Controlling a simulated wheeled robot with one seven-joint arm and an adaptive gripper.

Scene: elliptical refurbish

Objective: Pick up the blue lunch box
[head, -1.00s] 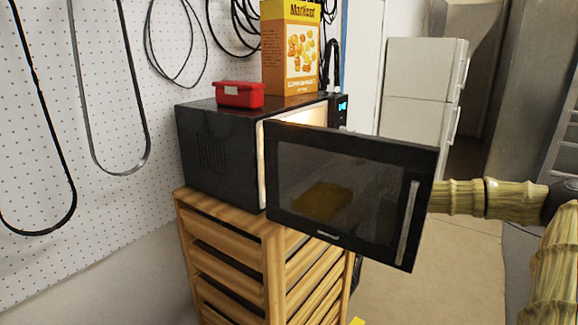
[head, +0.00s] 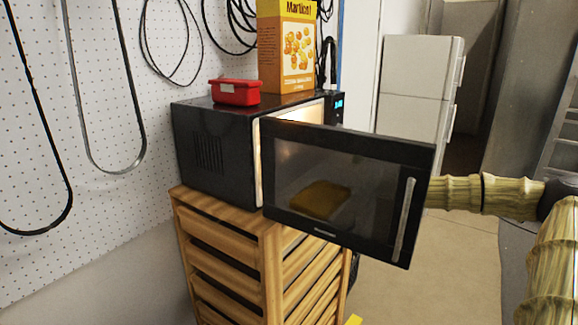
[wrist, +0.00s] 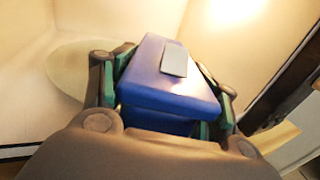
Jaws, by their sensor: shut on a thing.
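The blue lunch box (wrist: 165,88) is in the wrist view, with a grey patch on its top. My gripper (wrist: 163,95) is shut on it, with a green-padded finger at each side of the box. The box is inside the lit microwave, apparently above the round plate (wrist: 75,70) at the left. In the head view the open microwave door (head: 345,190) hides my gripper and the lunch box. My arm reaches in from the right, behind that door.
The black microwave (head: 215,150) stands on a slatted wooden cabinet (head: 222,225). A red box (head: 235,92) and a tall yellow-orange carton (head: 287,50) stand on top of it. A white fridge (head: 415,95) is behind at the right. Floor at the right is open.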

